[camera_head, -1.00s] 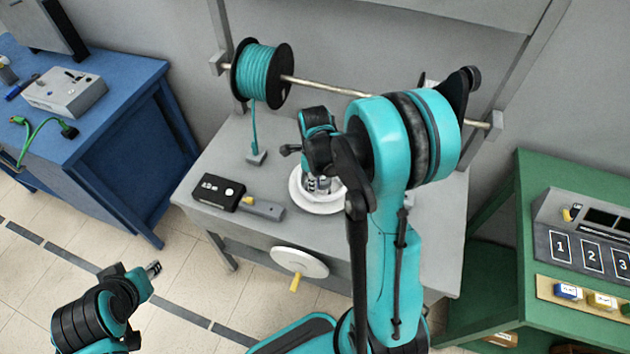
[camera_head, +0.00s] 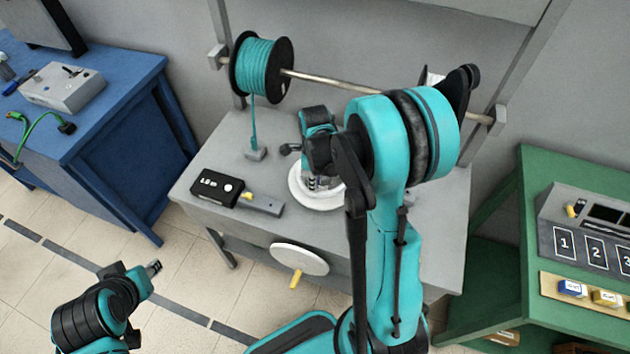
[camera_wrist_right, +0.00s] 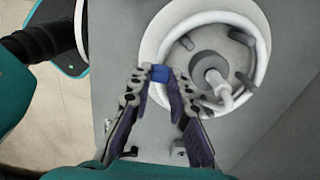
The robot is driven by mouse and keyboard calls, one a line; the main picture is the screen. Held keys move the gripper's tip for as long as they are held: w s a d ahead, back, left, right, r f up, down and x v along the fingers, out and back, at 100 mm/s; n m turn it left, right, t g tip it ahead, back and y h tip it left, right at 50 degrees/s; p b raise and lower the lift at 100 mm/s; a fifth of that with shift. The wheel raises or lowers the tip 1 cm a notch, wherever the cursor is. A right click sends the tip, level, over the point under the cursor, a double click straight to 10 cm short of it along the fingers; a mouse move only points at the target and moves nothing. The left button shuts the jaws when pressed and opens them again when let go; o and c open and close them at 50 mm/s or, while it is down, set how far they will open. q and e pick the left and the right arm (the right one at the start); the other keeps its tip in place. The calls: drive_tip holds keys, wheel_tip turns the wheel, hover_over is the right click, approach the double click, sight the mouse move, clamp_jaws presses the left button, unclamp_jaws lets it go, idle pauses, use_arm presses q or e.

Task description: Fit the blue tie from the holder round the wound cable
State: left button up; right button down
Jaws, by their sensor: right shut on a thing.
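In the right wrist view, my right gripper (camera_wrist_right: 160,76) is shut on the small blue tie (camera_wrist_right: 160,73), held at its fingertips. The tie is beside the rim of the round white winder (camera_wrist_right: 152,42). White cable (camera_wrist_right: 258,72) appears wound in a ring there, around grey pegs and a hub. I cannot tell whether the tie touches it. In the head view, my right gripper (camera_head: 318,182) is over the white dish (camera_head: 300,196), and my arm hides much of it. My left gripper (camera_head: 153,268) is low at the left, away from the table; its jaws are unclear. I cannot make out the holder.
A teal cable reel (camera_head: 258,68) hangs on a rod behind the grey table (camera_head: 215,158). A black meter box (camera_head: 217,187) and a white crank wheel (camera_head: 300,260) are near the front. A blue bench (camera_head: 120,90) stands left, a green bench (camera_head: 500,240) right.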

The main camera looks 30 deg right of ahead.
drive_tip(key=shift+f+b, duration=0.65)
idle(0.4)
idle(0.4)
drive_tip(key=c, duration=1.3)
unclamp_jaws()
drive_tip(key=shift+c, duration=0.2)
wheel_tip(320, 180, up, 12)
